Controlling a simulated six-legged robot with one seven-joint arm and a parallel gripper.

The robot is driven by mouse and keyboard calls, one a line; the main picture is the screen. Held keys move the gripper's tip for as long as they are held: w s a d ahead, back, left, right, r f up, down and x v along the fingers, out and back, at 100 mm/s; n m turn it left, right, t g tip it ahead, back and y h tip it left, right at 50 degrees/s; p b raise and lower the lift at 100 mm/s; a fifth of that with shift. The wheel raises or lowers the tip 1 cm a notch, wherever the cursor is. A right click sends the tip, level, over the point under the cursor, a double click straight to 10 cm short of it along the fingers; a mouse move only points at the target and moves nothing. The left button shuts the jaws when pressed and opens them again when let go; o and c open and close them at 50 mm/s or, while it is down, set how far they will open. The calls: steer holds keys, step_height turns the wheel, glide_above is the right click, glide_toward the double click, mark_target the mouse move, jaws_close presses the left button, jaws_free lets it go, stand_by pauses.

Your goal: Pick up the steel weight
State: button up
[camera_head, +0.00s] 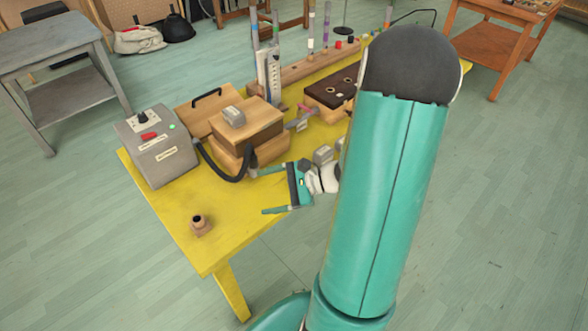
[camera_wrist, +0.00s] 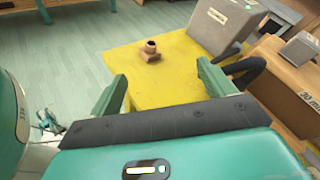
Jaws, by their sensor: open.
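A small grey metal block, which looks like the steel weight (camera_head: 234,117), sits on top of a wooden box (camera_head: 247,132). In the wrist view the weight (camera_wrist: 300,48) is at the right edge, on the wooden box. My gripper (camera_head: 262,190) is open and empty over the yellow table, in front of the wooden box and to the right of the weight in the head view. In the wrist view the fingers of my gripper (camera_wrist: 162,72) are spread wide with only table between them.
A grey control box (camera_head: 160,150) stands left of the wooden box, with a black hose (camera_head: 232,178) running between them. A dark-topped box (camera_head: 330,88) and upright tubes stand behind. The yellow table's front-left area (camera_head: 170,205) is mostly clear.

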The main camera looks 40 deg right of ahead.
steer(key=s+d+f+m+t+h, duration=0.2)
steer(key=d+f+m+t+h, duration=0.25)
steer(key=d+m, duration=0.3)
steer(key=s+d+f+m+t+h, duration=0.35)
steer(key=d+f+m+h, duration=0.3)
steer(key=d, duration=0.25)
steer(key=shift+t+y, duration=0.3)
steer(key=shift+y, duration=0.1)
steer(key=w, duration=0.9)
steer(key=shift+w+a+r, duration=0.15)
steer(key=shift+r, duration=0.1)
steer(key=w, duration=0.5)
steer(key=shift+a+f, duration=0.15)
steer(key=shift+c, duration=0.4)
steer(key=c, duration=1.4)
